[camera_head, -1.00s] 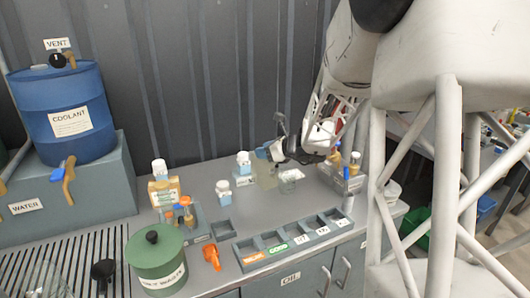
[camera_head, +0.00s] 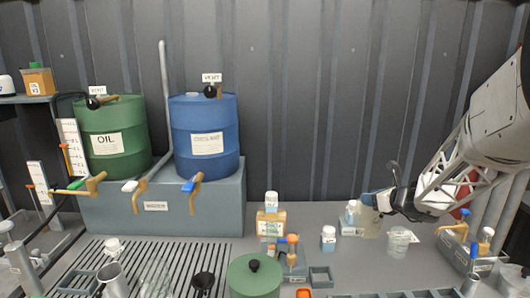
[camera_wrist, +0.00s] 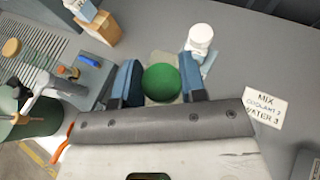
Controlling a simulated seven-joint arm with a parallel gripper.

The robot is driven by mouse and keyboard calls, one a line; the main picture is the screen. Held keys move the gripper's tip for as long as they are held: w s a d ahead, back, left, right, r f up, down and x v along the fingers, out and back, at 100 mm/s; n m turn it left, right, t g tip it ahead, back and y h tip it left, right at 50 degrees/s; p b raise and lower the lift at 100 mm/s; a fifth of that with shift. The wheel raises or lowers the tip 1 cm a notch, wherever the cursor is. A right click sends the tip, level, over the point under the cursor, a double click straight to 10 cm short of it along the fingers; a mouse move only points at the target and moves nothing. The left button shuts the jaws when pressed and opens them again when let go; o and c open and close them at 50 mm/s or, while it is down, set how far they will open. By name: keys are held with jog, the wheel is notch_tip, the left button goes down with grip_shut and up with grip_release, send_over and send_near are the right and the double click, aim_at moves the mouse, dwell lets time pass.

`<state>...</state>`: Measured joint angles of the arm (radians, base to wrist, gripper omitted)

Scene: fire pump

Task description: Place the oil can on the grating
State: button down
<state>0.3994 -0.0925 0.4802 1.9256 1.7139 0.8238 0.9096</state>
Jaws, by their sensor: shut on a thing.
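My gripper (camera_wrist: 160,84) is shut on a pale, see-through container with a round green top (camera_wrist: 162,83), which I take to be the oil can. In the head view the can (camera_head: 371,222) shows as a pale body below the fingers (camera_head: 372,202), at the right of the bench. I cannot tell whether its base is clear of the bench. The slotted grating (camera_head: 190,252) lies at the left, well away from my gripper, in front of the drum stand.
A metal jug (camera_head: 113,279), a clear beaker (camera_head: 156,277) and a black-knobbed item (camera_head: 203,281) stand on the grating. The grating's back strip looks mostly clear.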

jog(key=w+a+m+t+h, duration=0.1)
jog(key=w+a+m+h, duration=0.2)
jog(key=w+a, duration=0.3)
jog(key=w+a+f+m+h, duration=0.1)
jog(key=w+a+m+h, duration=0.1)
jog(key=w+a, duration=0.4)
jog(key=shift+w+a+f+m+t+h, duration=0.35)
jog(key=shift+a+h, duration=0.35)
jog(key=shift+a, duration=1.7)
jog(key=shift+s+r, duration=0.1)
jog(key=shift+r, duration=0.15)
